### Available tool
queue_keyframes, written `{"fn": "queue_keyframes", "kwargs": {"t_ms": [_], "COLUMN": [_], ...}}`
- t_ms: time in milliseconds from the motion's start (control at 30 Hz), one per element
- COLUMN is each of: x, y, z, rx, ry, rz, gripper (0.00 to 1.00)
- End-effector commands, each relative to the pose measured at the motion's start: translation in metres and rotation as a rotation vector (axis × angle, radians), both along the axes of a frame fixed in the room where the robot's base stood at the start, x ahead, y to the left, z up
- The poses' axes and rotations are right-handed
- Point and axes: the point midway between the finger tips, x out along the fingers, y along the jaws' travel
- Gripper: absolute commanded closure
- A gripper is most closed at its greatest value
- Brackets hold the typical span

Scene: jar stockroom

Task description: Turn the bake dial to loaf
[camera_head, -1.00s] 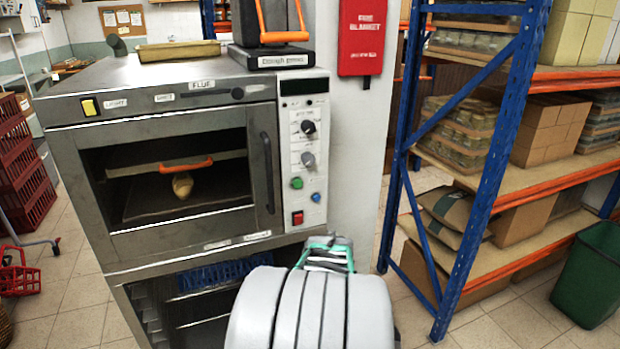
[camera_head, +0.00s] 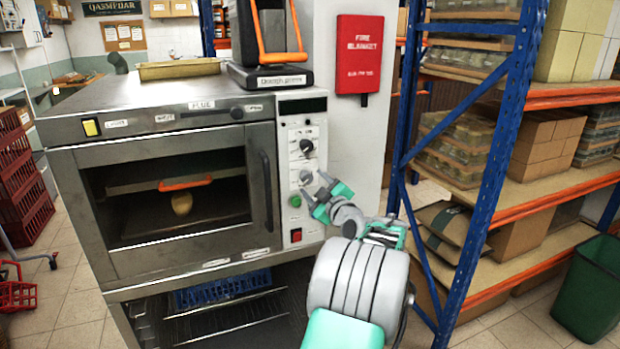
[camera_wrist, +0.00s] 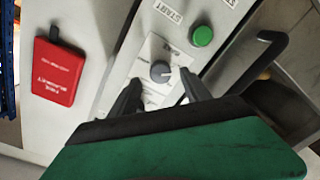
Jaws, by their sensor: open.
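The oven's control panel (camera_head: 303,130) carries an upper dark dial (camera_head: 306,147) and a lower grey dial (camera_head: 305,178). The lower dial shows in the wrist view (camera_wrist: 160,71) on a white label plate, near a green button. Its small lettering is too blurred to read surely, so I cannot tell its setting or which dial is the bake dial. My gripper (camera_head: 315,188) is open in front of the panel at the lower dial's height. In the wrist view its two fingers (camera_wrist: 160,80) point at this dial, one to each side. Contact cannot be told.
The green button (camera_head: 295,201) and red switch (camera_head: 296,235) sit below the dials. The oven door handle (camera_head: 265,190) stands out left of the panel. A red fire blanket case (camera_head: 359,54) hangs on the wall at right. A blue rack (camera_head: 480,190) stands further right.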

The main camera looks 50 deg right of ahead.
Motion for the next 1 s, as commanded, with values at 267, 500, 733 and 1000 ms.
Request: {"fn": "queue_keyframes", "kwargs": {"t_ms": [267, 500, 733, 1000], "x": [0.030, 0.030, 0.030, 0.030], "y": [-0.015, -0.016, -0.016, -0.016], "z": [0.000, -0.001, -0.001, -0.001], "rx": [0.003, 0.003, 0.004, 0.004], "ry": [0.001, 0.001, 0.000, 0.001], "rz": [-0.001, -0.001, -0.001, 0.000], "gripper": [0.44, 0.47, 0.66, 0.88]}}
